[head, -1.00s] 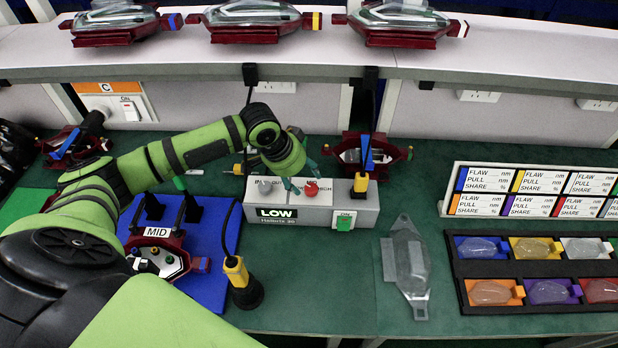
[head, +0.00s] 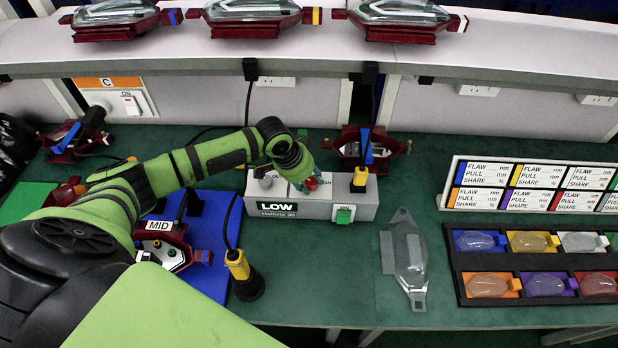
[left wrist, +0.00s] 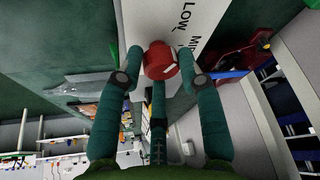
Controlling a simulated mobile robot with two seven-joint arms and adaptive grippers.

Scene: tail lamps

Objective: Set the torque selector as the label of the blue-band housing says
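The torque selector is a red knob (left wrist: 160,60) on a grey control box (head: 318,207) whose display (head: 277,207) reads LOW. The text LOW and part of MID are printed beside the knob in the left wrist view. My left gripper (head: 312,184) is at the knob. In the left wrist view, its fingers (left wrist: 160,65) are spread around the knob, and firm contact cannot be made out. A dark red housing (head: 168,252) on the blue mat carries a MID label (head: 158,226); my arm partly covers it, and its band colour is unclear. My right gripper is out of view.
A yellow-and-black tool (head: 240,270) stands near the blue mat (head: 212,282). A clear lens (head: 407,258) lies right of the box. A lens tray (head: 455,262) and label rack (head: 447,190) stand farther right. Housings (head: 112,18) line the back shelf.

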